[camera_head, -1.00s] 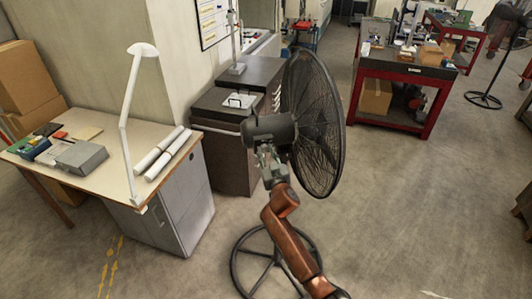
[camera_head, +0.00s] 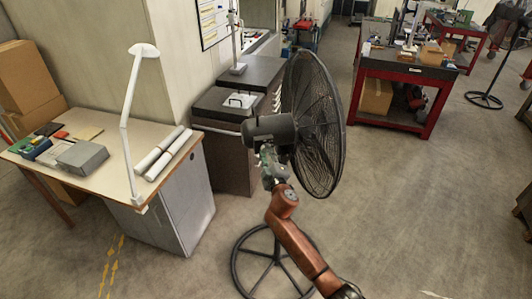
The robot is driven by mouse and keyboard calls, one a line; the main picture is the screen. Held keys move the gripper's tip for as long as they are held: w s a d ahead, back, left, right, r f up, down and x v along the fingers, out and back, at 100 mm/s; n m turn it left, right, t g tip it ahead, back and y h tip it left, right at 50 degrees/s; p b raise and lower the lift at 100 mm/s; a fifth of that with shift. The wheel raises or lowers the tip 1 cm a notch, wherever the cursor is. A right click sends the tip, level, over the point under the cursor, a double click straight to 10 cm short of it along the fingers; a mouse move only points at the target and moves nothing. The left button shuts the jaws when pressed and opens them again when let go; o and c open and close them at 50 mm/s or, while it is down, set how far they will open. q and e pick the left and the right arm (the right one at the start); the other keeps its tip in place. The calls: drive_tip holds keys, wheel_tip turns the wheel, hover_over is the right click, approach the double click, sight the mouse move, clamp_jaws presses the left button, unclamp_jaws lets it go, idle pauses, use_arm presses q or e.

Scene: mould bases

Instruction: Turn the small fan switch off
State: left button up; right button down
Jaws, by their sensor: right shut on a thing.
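A black pedestal fan (camera_head: 320,125) stands on a round base ring (camera_head: 237,268) in the middle of the view, its caged head facing right. Its dark motor housing (camera_head: 268,130) points left. My brown right arm reaches up from the bottom. My right gripper (camera_head: 266,155) is at the underside of the motor housing, shut on a part of the fan there, which looks like the switch area. The switch itself is too small and hidden to make out. My left gripper is not in view.
A desk (camera_head: 105,170) with a white lamp (camera_head: 128,100), white rolls and a grey box stands on the left. Dark cabinets (camera_head: 225,150) stand behind the fan. A red-framed workbench (camera_head: 408,72) is at the back right.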

drive_tip(key=n+p, duration=0.1)
drive_tip(key=n, duration=0.5)
drive_tip(key=shift+f, duration=0.1)
idle(0.5)
drive_tip(key=c, duration=1.6)
unclamp_jaws()
drive_tip(key=v, duration=1.2)
